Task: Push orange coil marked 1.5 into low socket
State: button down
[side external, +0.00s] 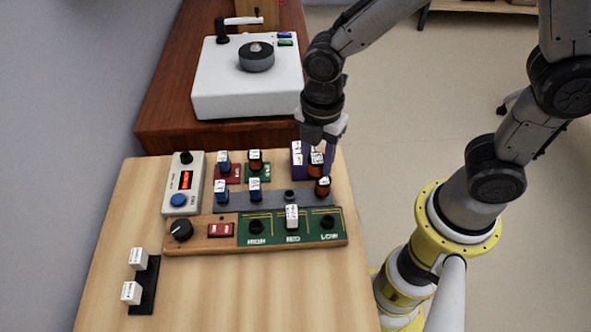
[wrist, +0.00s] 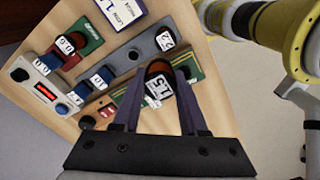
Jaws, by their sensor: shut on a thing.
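My gripper (side external: 321,158) is shut on the orange coil marked 1.5 (side external: 316,166), holding it raised above the back right of the bench. In the wrist view, the coil's white 1.5 label (wrist: 160,87) faces the camera between the two purple fingers of my gripper (wrist: 159,78). The green socket board (side external: 272,240) lies in front, with HIGH, MID and LOW printed on it. The low socket (side external: 327,222) is a dark, empty hole at the right end.
A coil marked 2.2 (wrist: 165,39) stands on the grey rack's right end, close to the held coil; it also shows in the side view (side external: 323,187). A white-topped part (side external: 292,216) sits in the mid socket. A purple stand (side external: 297,158) is behind; a meter (side external: 184,182) stands left.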

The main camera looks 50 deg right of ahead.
jog(key=s+d+r, duration=0.3)
jog(key=s, duration=0.4)
jog(key=shift+w+a+f+n, duration=0.15)
jog(key=shift+a+f+n, duration=0.35)
jog(key=shift+a+f, duration=0.7)
jog(key=shift+w+a+f+n, duration=0.15)
jog(key=shift+a+f+n, duration=0.55)
jog(key=shift+f, duration=0.95)
jog(key=shift+w+a+f+n, duration=0.15)
jog(key=shift+a+f+n, duration=0.15)
jog(key=shift+a+f, duration=1)
jog(key=shift+d+f, duration=0.2)
jog(key=shift+f, duration=1)
jog(key=shift+c, duration=1.8)
grip_release()
notch_tip(320, 180, up, 8)
jog(key=shift+f, duration=0.2)
